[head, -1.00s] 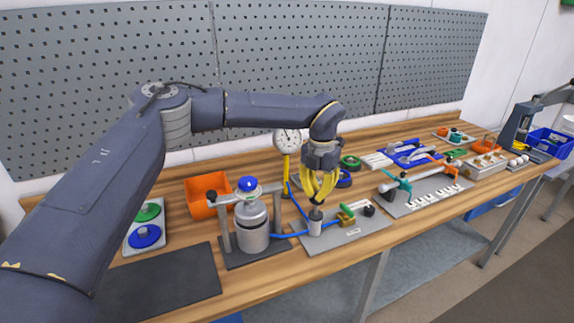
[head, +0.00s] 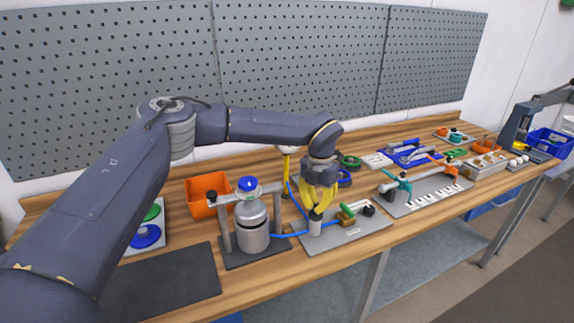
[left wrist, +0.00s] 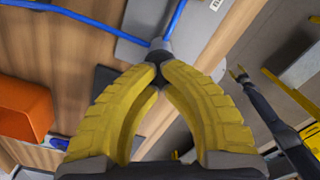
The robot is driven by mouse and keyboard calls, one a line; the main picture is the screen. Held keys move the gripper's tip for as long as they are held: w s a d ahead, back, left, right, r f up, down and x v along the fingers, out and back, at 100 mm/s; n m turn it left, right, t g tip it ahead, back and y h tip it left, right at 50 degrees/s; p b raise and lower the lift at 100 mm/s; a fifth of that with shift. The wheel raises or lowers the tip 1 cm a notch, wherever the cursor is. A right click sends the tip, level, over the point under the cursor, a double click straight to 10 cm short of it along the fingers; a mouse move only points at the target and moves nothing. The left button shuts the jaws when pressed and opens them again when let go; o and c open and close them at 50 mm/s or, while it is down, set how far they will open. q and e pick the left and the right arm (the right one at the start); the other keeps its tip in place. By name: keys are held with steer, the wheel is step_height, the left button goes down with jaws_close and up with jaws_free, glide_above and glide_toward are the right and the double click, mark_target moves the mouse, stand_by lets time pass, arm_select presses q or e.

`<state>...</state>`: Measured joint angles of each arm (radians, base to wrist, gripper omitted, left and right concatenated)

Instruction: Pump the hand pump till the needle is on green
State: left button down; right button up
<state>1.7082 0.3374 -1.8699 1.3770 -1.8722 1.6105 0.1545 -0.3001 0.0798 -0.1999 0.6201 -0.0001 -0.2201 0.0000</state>
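The hand pump (head: 315,228) is a small upright grey cylinder on a grey plate, with a blue hose running to a silver bottle (head: 252,225). My left gripper (head: 316,209) is above it, its yellow fingers closed around the pump's dark handle, which sits low over the cylinder. In the left wrist view the fingertips meet on this dark handle (left wrist: 158,56). The gauge on the yellow post (head: 286,164) is mostly hidden behind my left arm, so its needle cannot be read. A dark arm with a yellowish tip (left wrist: 239,75), seemingly my right one, shows small in the left wrist view.
The bottle stands in a grey frame left of the pump, with an orange bin (head: 206,190) behind. A brass valve (head: 346,215) is close on the pump's right. Farther right is a plate with a teal-handled clamp (head: 397,187). A dark mat (head: 165,283) lies bare at front left.

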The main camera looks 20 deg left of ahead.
arm_select(q)
steer(key=shift+s, duration=0.1)
steer(key=shift+r, duration=3.6)
steer(key=shift+r, duration=0.1)
step_height(320, 180, up, 6)
steer(key=shift+f, duration=0.1)
